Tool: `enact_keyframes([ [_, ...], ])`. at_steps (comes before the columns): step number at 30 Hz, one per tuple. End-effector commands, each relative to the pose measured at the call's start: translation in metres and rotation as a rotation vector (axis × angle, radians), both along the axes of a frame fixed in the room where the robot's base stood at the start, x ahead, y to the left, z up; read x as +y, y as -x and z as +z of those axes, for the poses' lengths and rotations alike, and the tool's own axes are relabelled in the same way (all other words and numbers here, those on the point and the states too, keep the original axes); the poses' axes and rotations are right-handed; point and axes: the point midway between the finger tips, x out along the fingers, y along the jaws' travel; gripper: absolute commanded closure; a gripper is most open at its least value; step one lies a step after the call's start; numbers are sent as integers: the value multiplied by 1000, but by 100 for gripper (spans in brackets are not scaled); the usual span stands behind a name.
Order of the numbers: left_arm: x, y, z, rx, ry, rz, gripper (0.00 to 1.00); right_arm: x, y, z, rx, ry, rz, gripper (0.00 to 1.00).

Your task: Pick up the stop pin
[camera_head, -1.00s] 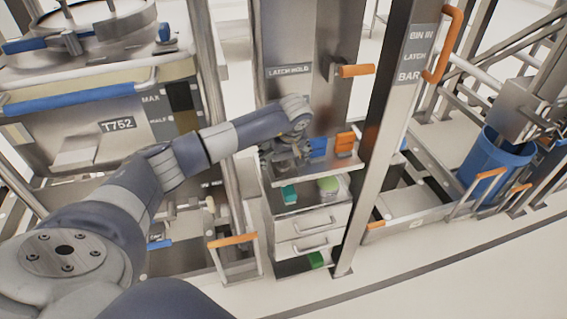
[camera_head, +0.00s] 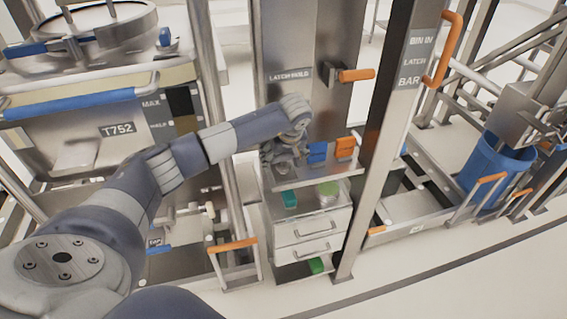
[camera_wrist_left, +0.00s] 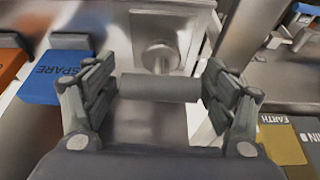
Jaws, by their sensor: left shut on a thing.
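My left gripper (camera_wrist_left: 158,92) is shut on a dark grey cylindrical bar, which I take to be the stop pin (camera_wrist_left: 160,88). The bar lies crosswise between the two finger pads in the left wrist view, touching or nearly touching both. A round silver knob (camera_wrist_left: 160,56) shows just beyond the bar; I cannot tell whether it is joined to it. In the head view the left gripper (camera_head: 280,158) is at the left part of the small cabinet's top shelf, and the pin is hidden there. My right gripper is not in view.
A blue block marked SPARE (camera_wrist_left: 58,78) and an orange block (camera_head: 345,147) stand right of the gripper in the head view. The cabinet shelf (camera_head: 300,182) lies below. A steel post (camera_head: 375,130) stands to the right, the T752 bin (camera_head: 90,150) to the left.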

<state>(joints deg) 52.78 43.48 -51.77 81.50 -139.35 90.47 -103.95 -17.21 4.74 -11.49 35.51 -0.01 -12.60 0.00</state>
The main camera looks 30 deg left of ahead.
Motion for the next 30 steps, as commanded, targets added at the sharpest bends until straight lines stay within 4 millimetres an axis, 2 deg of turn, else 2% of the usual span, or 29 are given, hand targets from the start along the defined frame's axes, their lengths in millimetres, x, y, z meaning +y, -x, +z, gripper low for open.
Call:
enact_keyframes([
  [17, 0, -1, 109, -7, -1, -2, 50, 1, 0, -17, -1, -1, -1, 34],
  [22, -26, 22, 104, -1, -1, -8, 50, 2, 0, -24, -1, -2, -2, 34],
  [30, -86, 71, 103, -2, -1, -10, 50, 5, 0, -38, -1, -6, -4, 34],
])
